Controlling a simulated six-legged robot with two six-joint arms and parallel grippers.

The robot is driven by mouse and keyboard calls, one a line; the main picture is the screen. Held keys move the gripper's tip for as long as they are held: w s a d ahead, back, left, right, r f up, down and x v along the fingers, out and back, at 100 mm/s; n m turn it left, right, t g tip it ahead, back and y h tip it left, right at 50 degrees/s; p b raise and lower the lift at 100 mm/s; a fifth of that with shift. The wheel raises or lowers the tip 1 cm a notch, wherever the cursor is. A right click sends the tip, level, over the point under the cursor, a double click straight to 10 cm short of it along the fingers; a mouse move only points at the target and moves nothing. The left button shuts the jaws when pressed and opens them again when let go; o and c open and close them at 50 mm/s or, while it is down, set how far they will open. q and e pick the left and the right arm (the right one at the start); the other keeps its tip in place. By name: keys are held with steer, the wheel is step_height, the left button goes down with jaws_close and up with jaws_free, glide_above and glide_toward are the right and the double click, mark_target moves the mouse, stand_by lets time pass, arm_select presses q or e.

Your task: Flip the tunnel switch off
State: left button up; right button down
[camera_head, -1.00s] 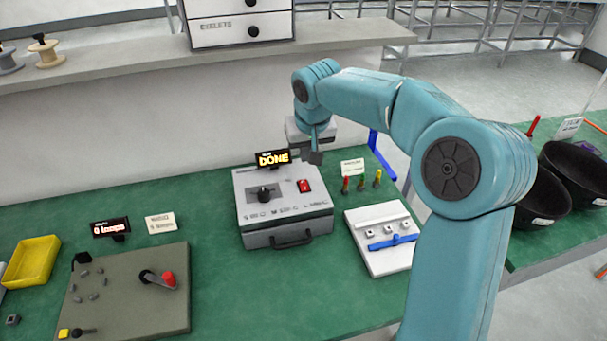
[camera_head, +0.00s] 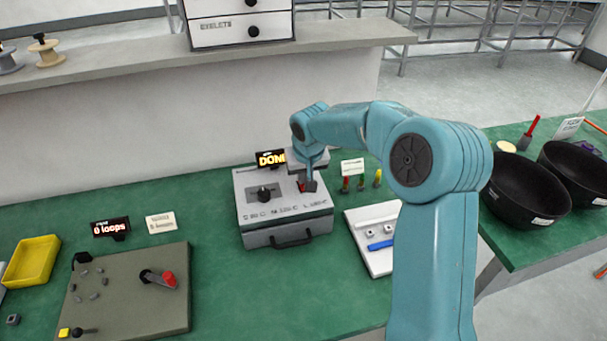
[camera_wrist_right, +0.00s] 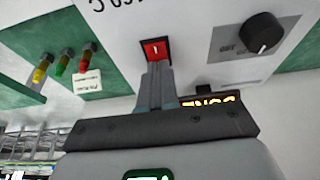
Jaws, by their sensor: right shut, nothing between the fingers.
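The tunnel box is a light grey case (camera_head: 255,212) with a dark front handle, a black knob (camera_head: 264,192) and a display reading DONE (camera_head: 270,158) behind it. Its red switch (camera_wrist_right: 155,50) shows in the right wrist view just beyond my fingertips, with a white mark on it. In the head view the switch is mostly hidden by my gripper. My right gripper (camera_head: 309,187) is shut and empty, pointing down at the switch. I cannot tell whether the fingertips touch it. My left gripper is not in view.
Several coloured-tip tools (camera_head: 361,184) and a small sign stand right of the box. A white tray (camera_head: 375,262) with a blue part lies in front of them. A crank board (camera_head: 125,300) is at left, black bowls (camera_head: 525,190) at right. A shelf runs behind.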

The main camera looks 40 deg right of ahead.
steer(key=shift+f+b, duration=0.35)
steer(key=shift+b, duration=0.05)
steer(key=shift+r+p, duration=0.3)
steer(key=shift+p, duration=0.2)
steer(key=shift+f+g+p, duration=0.15)
steer(key=shift+g+p, duration=0.15)
steer(key=shift+w+f, duration=0.15)
steer(key=shift+f, duration=0.05)
